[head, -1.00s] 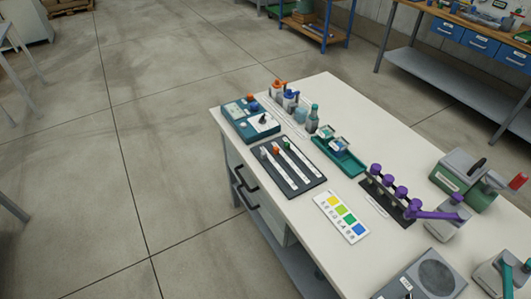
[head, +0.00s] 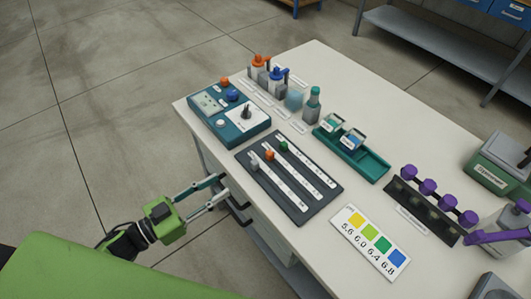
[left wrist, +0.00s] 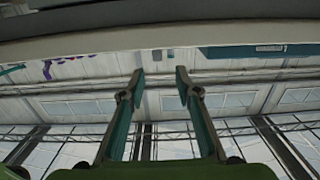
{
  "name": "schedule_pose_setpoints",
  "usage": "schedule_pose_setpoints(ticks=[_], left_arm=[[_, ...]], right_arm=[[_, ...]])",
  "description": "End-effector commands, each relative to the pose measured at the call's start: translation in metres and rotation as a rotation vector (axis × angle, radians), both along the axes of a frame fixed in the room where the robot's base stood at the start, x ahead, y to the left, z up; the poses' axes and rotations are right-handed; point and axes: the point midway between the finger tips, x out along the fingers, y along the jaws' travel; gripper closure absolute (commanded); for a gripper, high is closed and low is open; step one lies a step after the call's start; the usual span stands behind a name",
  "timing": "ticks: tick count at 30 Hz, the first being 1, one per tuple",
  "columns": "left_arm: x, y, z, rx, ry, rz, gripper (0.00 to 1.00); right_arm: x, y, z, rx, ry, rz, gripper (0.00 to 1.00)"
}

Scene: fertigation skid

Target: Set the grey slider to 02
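The dark slider panel (head: 325,211) lies on the white bench with three pale slotted tracks. The grey slider knob (head: 255,166) is at the upper-left end of the track closest to the bench's left edge. The orange knob (head: 270,155) and green knob (head: 284,147) sit at the same end of the other tracks. The scale marks are too small to read. My left gripper (head: 223,187) is open and empty, left of the panel near the bench's edge and drawer handles. In the left wrist view its fingers (left wrist: 160,74) are apart with nothing between them. My right gripper is not in view.
A teal control box (head: 248,132) stands just behind the panel, with bottles (head: 312,104) beyond it. A green tray (head: 365,162) lies to the right. A colour chart (head: 350,222) and a purple-knobbed valve row (head: 415,208) are nearer the right.

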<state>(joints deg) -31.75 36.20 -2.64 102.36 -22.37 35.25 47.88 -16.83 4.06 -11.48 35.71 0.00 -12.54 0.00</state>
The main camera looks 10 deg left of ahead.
Motion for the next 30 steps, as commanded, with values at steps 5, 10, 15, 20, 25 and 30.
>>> schedule_pose_setpoints(ticks=[5, 10, 15, 20, 25, 30], left_arm=[[0.014, -0.012, 0.004, -0.004, -0.006, -0.005, 0.69], [0.042, -0.034, 0.005, -0.004, -0.007, -0.004, 0.69], [0.071, -0.056, 0.004, -0.004, -0.006, -0.003, 0.69], [0.092, -0.072, 0.004, -0.003, -0.004, -0.002, 0.69], [0.105, -0.082, 0.002, -0.002, -0.003, -0.002, 0.69], [0.108, -0.085, 0.001, -0.001, -0.002, -0.002, 0.69]], right_arm=[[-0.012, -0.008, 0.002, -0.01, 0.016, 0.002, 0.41], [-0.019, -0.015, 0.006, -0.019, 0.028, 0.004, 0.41], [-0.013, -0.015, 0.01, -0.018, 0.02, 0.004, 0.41], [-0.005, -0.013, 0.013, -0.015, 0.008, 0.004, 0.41], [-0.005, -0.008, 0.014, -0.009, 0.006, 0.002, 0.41], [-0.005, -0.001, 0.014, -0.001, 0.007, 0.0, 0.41]])
